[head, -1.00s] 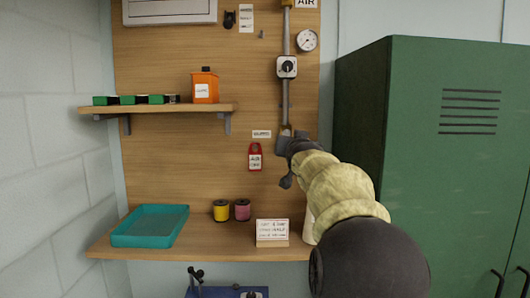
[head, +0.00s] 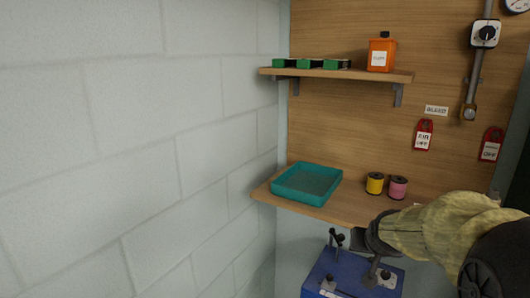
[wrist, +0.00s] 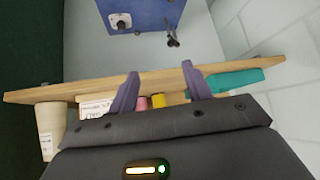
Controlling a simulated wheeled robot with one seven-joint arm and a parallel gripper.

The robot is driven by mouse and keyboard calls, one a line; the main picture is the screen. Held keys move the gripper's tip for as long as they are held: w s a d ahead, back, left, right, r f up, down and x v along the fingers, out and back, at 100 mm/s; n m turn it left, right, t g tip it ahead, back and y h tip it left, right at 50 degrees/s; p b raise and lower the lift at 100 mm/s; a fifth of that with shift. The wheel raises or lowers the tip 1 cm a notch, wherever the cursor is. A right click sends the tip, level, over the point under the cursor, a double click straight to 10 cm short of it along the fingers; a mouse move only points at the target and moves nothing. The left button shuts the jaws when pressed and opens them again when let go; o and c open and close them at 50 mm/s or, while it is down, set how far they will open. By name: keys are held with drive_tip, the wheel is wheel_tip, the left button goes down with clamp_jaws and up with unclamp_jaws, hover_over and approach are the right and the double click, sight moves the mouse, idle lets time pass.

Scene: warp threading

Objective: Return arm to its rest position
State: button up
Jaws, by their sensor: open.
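My gripper (head: 362,258) is low at the right of the head view, in front of the lower shelf's front edge and above the blue machine (head: 335,278). In the wrist view its two purple-grey fingers (wrist: 161,80) stand apart with nothing held between them. My arm in its pale yellow sleeve comes in from the right and hides part of the lower shelf. No marker of a rest position shows.
The lower shelf (head: 330,212) holds a teal tray (head: 305,184), a yellow spool (head: 375,183) and a pink spool (head: 398,187). An upper shelf (head: 345,74) carries an orange bottle (head: 381,53). A white block wall (head: 130,150) fills the left. A thread cone (wrist: 51,130) shows in the wrist view.

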drive_tip(key=s+a+f+n+g, duration=0.1)
drive_tip(key=s+a+f+g, duration=0.1)
drive_tip(key=s, duration=0.4)
drive_tip(key=s+a+f+n+g+y+p, duration=0.1)
drive_tip(key=s+a+f, duration=0.3)
drive_tip(key=s+f, duration=0.1)
drive_tip(key=s+a+f+n+g, duration=0.1)
drive_tip(key=s+a+f+g, duration=0.1)
drive_tip(key=s+a+f, duration=0.2)
drive_tip(key=s, duration=0.3)
drive_tip(key=shift+g+y+p, duration=0.3)
drive_tip(key=shift+y+p, duration=0.05)
drive_tip(key=shift+y, duration=0.05)
